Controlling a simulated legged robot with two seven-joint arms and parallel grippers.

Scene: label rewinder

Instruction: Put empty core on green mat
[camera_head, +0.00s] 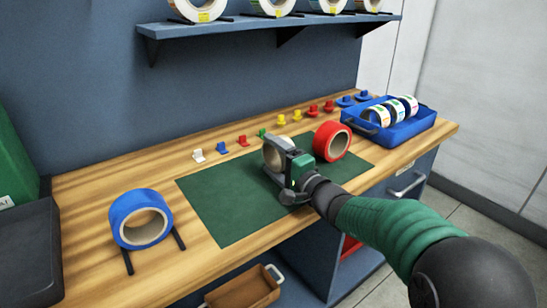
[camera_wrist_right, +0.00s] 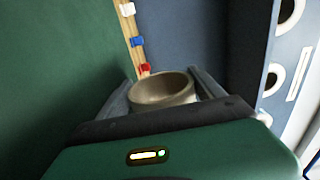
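The empty core (camera_head: 271,157), a beige ring, is over the far part of the green mat (camera_head: 225,205), partly hidden by my right gripper. My right gripper (camera_head: 284,163) has its fingers on both sides of the core. In the right wrist view the core (camera_wrist_right: 163,89) fills the gap between the two fingers (camera_wrist_right: 163,92) and seems to touch both. I cannot tell whether the core rests on the mat or hangs just above it. My left gripper is not in view.
A red roll (camera_head: 327,133) stands at the mat's far right edge. A blue roll (camera_head: 124,204) sits on a stand at left. A blue tray (camera_head: 418,124) holds label rolls. Coloured clips line the back, including a white clip (camera_head: 198,156). The mat's left part is clear.

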